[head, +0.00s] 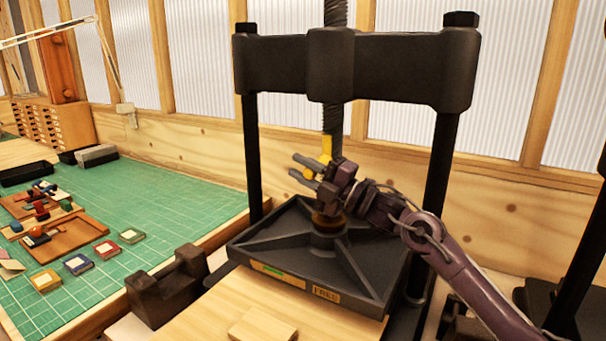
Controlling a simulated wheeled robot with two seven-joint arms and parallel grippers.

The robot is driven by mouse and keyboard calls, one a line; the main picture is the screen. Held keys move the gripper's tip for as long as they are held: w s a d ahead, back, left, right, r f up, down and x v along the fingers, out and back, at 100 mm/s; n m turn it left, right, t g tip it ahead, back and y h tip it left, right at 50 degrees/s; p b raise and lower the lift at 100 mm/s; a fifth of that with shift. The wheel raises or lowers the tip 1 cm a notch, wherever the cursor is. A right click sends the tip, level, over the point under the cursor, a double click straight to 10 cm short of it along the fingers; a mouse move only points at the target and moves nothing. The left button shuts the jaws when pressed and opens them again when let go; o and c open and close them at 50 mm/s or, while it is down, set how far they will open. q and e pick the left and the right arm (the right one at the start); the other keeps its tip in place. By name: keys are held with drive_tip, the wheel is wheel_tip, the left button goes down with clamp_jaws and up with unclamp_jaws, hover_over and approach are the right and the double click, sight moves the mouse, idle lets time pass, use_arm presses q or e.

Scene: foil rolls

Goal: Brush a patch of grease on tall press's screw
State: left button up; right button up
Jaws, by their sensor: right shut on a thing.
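The tall press has a black crossbeam (400,68) on two posts, with a dark threaded screw (333,117) running down through its middle to a black ribbed platen (375,262). My right gripper (307,171) is in front of the lower part of the screw, above the platen, its fingers pointing left. It is shut on a yellow piece (327,146), which looks like the brush and stands up between the fingers in front of the screw. I cannot tell whether it touches the screw. Its lower end and any bristles or grease are not clear. My left gripper is out of view.
A green cutting mat (160,190) on the left bench holds brown trays and several small coloured blocks. A dark notched block (165,290) stands before the platen's left side. A wooden block (262,326) lies on the boards in front. Another black frame is at right.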

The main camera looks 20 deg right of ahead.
drive_tip(key=shift+d+r+p, duration=0.1)
drive_tip(key=shift+r+p, duration=1.7)
drive_tip(key=shift+r, duration=1.95)
wheel_tip(320, 180, down, 13)
drive_tip(key=b, duration=1)
drive_tip(key=shift+r, duration=0.2)
drive_tip(key=shift+s, duration=0.1)
drive_tip(key=s+a, duration=0.4)
drive_tip(key=shift+s+b, duration=0.15)
drive_tip(key=shift+b, duration=0.25)
drive_tip(key=shift+a, duration=0.15)
